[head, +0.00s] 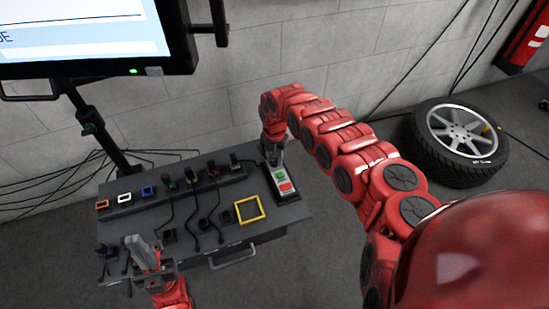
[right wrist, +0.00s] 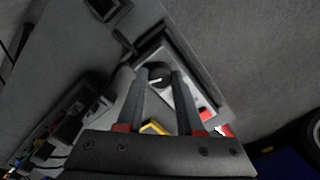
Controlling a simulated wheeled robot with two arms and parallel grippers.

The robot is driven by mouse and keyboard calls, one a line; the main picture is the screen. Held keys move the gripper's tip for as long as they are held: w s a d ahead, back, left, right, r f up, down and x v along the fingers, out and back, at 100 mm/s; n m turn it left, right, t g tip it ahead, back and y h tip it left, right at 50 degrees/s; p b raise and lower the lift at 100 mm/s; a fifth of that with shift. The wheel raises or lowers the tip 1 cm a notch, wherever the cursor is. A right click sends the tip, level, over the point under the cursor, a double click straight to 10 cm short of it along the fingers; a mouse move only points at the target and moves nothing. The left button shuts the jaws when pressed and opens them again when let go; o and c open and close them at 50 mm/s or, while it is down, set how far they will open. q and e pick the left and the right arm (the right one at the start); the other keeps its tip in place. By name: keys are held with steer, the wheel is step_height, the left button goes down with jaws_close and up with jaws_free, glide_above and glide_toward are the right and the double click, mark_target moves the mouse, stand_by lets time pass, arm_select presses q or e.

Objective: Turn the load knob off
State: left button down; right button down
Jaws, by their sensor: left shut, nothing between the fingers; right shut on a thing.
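The control box (head: 268,190) stands at the right end of the bench top, with a green button (head: 280,175) and a red button (head: 285,187) on its face. The load knob (right wrist: 158,71) is a round black knob with a pale mark, seen in the right wrist view between my fingertips. My right gripper (head: 275,157) reaches down to the far end of the box and is shut on the knob; it also shows in the right wrist view (right wrist: 162,78). In the head view the gripper hides the knob. My left gripper (head: 145,252) is shut and empty at the bench's front left.
The bench top holds a row of connectors with cables (head: 190,180), small coloured sockets and a yellow square frame (head: 250,210). A monitor (head: 90,35) stands at the back left. A wheel (head: 458,143) lies on the floor at right.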

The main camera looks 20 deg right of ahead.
mark_target(274, 160)
stand_by(0.3)
steer(key=c, duration=0.5)
jaws_free()
steer(key=shift+r, duration=0.1)
step_height(274, 160, up, 17)
steer(key=shift+r+p, duration=0.1)
steer(key=shift+p, duration=0.95)
